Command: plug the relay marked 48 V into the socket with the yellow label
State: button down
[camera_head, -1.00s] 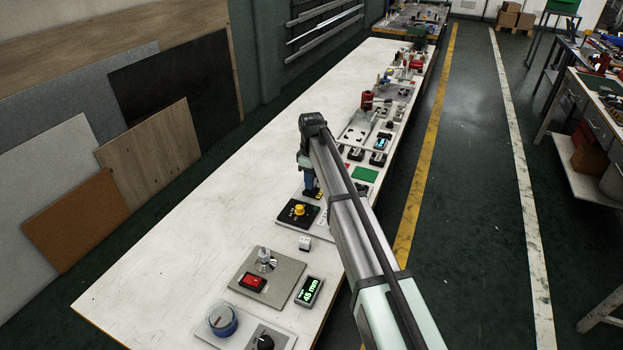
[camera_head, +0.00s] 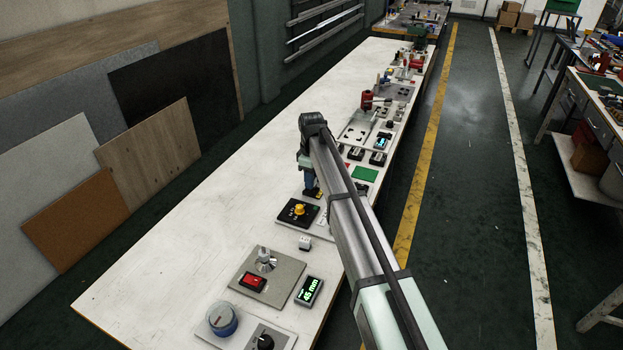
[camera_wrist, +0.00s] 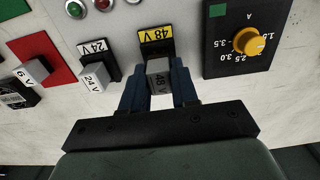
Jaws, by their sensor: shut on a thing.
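The grey relay marked 48 V (camera_wrist: 158,76) is between the blue fingers of my gripper (camera_wrist: 159,88) in the wrist view. My gripper is shut on it. The black socket with the yellow label (camera_wrist: 156,36), also marked 48 V, is directly beyond the relay. The relay overlaps the socket's near part in this view, and I cannot tell whether it is seated or just above. In the head view my gripper (camera_head: 310,188) points down at the panel beside the yellow label, and the relay is hidden there.
Left of my gripper in the wrist view are a grey 24 V relay (camera_wrist: 94,78), a socket with a white 24 V label (camera_wrist: 92,46) and a 6 V relay (camera_wrist: 33,72). A black dial box with a yellow knob (camera_wrist: 246,41) stands close on the right.

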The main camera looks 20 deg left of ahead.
jog(key=shift+f, duration=1)
jog(key=c, duration=0.8)
grip_release()
notch_tip(320, 180, up, 14)
jog(key=shift+f, duration=0.1)
dwell(0.3)
